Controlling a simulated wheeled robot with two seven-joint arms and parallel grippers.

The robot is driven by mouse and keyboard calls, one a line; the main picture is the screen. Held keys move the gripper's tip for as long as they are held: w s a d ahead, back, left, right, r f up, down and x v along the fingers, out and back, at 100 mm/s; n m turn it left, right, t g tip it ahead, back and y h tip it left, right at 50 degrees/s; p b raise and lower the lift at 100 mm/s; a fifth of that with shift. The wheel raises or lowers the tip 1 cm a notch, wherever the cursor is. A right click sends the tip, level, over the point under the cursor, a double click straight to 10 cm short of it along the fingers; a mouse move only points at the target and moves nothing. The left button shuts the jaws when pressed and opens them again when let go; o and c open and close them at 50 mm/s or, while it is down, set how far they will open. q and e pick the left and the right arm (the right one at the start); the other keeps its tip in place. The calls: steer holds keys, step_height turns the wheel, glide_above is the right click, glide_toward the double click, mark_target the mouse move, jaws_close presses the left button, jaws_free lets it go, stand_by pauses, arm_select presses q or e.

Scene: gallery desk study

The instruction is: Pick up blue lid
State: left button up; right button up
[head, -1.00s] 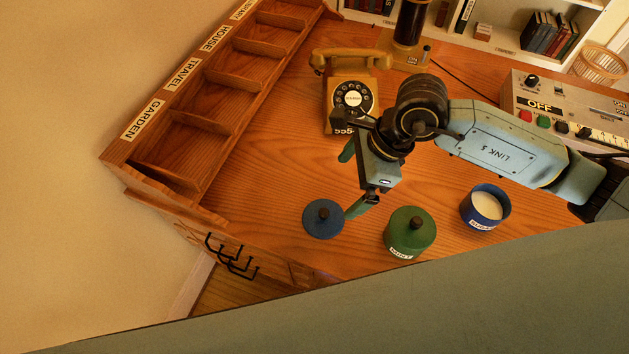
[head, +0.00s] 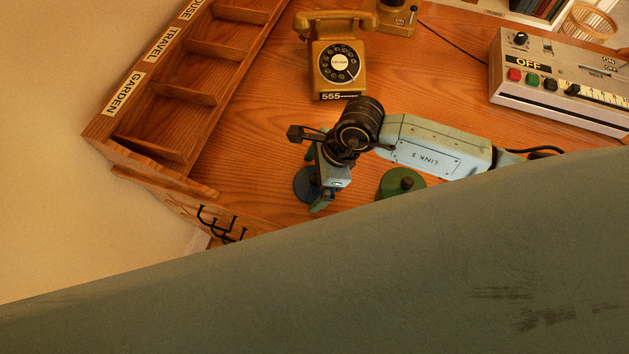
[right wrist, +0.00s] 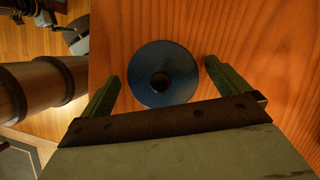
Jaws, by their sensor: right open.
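The blue lid (right wrist: 180,70) is a round disc with a dark knob in its middle. It lies flat on the desk in the right wrist view. In the head view the lid (head: 302,184) is partly hidden by my right gripper. My right gripper (right wrist: 163,78) is open and empty, its two green fingers on either side of the lid's near part. In the head view the right gripper (head: 315,181) is above the lid. I cannot tell how high it is or whether it touches the lid. My left gripper is not in view.
A green lidded tin (head: 400,183) stands right of the lid, partly covered by my own grey body. A yellow rotary telephone (head: 337,65) stands behind. A wooden sorter (head: 180,93) runs along the left. A control box (head: 560,90) is at right.

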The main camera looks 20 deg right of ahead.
steer(key=c, duration=0.8)
steer(key=shift+c, duration=0.2)
